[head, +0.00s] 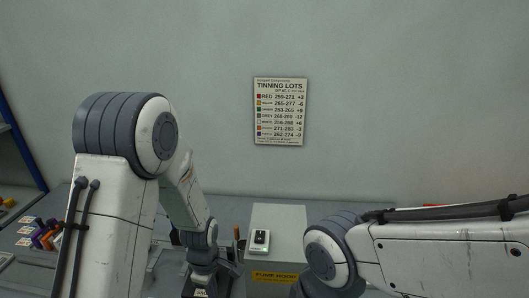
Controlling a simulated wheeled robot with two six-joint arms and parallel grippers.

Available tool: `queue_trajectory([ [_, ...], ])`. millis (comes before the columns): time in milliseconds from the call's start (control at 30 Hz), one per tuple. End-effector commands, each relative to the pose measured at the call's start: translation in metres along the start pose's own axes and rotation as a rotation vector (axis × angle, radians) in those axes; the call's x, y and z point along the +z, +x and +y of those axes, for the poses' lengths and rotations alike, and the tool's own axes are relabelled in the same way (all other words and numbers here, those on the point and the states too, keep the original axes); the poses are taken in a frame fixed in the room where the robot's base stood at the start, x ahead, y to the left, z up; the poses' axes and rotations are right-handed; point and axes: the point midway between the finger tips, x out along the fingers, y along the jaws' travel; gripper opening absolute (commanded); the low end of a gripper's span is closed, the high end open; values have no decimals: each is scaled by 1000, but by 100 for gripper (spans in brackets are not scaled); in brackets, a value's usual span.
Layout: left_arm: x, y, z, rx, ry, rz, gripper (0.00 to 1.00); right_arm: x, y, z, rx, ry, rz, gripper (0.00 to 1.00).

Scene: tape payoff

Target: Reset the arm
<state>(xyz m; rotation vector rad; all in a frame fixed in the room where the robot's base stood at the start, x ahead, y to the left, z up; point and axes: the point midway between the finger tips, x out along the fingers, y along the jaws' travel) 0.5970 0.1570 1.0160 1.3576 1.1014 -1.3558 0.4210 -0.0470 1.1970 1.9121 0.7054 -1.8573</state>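My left arm comes in from the left and bends down to the bench. Its wrist ends low in the picture, where the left gripper (208,287) is only partly visible and dark. I cannot tell whether its fingers are open or shut, or whether they hold anything. My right arm reaches in from the right edge, with a grey joint near the bottom middle. Its gripper is out of view below the frame.
A grey bench (225,208) runs along the wall. A white box with a black switch (261,237) stands near a yellow "fume hood" label (275,278). Colored items (45,236) lie at the left. A "Tinning lots" sign (280,111) hangs on the wall.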

Motion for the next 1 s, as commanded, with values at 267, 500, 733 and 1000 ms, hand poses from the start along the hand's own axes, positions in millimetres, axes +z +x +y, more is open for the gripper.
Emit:
queue_trajectory([
  [267,92,-77,-45,44,935,-13,0,2,31,2,0,1,0,50],
  [500,135,-116,-118,80,1695,-32,0,3,49,4,0,1,0,50],
  [733,142,-127,-150,95,1992,-42,0,3,53,4,0,1,0,50],
  [1000,142,-128,-151,94,2005,-43,0,3,53,4,0,1,0,50],
])
